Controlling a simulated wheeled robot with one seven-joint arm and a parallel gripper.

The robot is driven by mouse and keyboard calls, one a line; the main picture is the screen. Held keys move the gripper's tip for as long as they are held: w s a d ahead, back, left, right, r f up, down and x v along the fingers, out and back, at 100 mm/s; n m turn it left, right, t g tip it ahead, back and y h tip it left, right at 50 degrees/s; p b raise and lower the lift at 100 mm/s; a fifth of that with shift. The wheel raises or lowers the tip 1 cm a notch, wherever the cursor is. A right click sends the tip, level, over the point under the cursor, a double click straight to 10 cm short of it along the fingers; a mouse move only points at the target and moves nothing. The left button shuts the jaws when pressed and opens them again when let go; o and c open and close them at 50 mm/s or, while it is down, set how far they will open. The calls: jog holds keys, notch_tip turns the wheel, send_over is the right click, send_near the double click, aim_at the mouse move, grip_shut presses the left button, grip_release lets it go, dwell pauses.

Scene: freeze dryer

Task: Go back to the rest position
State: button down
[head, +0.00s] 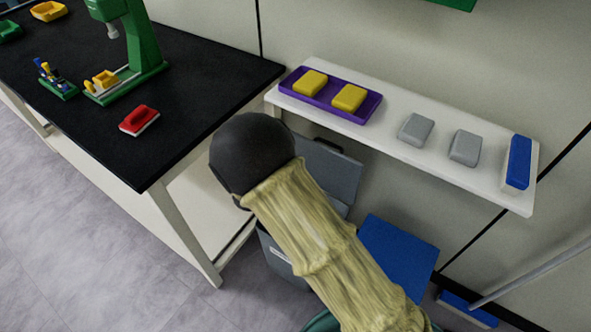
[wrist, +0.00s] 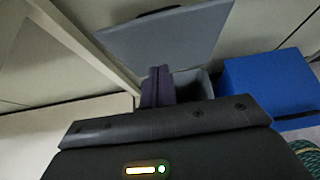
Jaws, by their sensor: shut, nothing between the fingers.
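My gripper shows in the wrist view, where its two dark fingers (wrist: 158,86) are together with nothing between them. They are in front of the grey bin (wrist: 192,82), whose lid (wrist: 165,42) stands open. In the head view my arm, in a pale yellow sleeve, reaches up from the bottom to a black rounded wrist part between the black bench and the white shelf. The fingers are hidden there, and the arm covers part of the grey bin (head: 277,262) and its open lid (head: 330,168).
The black bench (head: 215,75) holds a red piece (head: 139,119) and a green device (head: 140,45). The white shelf (head: 395,165) holds a purple tray (head: 368,108) with two yellow blocks, two grey blocks and a blue-and-white one (head: 518,162). A blue box (head: 398,255) stands below.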

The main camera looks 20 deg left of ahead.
dwell(0.3)
jog(key=s+d+r+m+g+h, duration=0.1)
jog(key=s+d+r+m+g, duration=0.2)
jog(key=d+m, duration=0.6)
jog(key=d+r+m+g+h, duration=0.15)
jog(key=d+m+g, duration=0.35)
jog(key=d, duration=0.7)
jog(key=s+d+r+m+y, duration=0.7)
jog(key=s+d+m, duration=0.45)
jog(key=m, duration=0.65)
notch_tip(320, 180, up, 20)
jog(key=d+h+p, duration=0.1)
jog(key=p, duration=1.7)
jog(key=shift+f+m+g+p, duration=0.2)
jog(key=shift+m+g+p, duration=0.2)
jog(key=shift+w, duration=0.1)
jog(key=shift+f, duration=0.1)
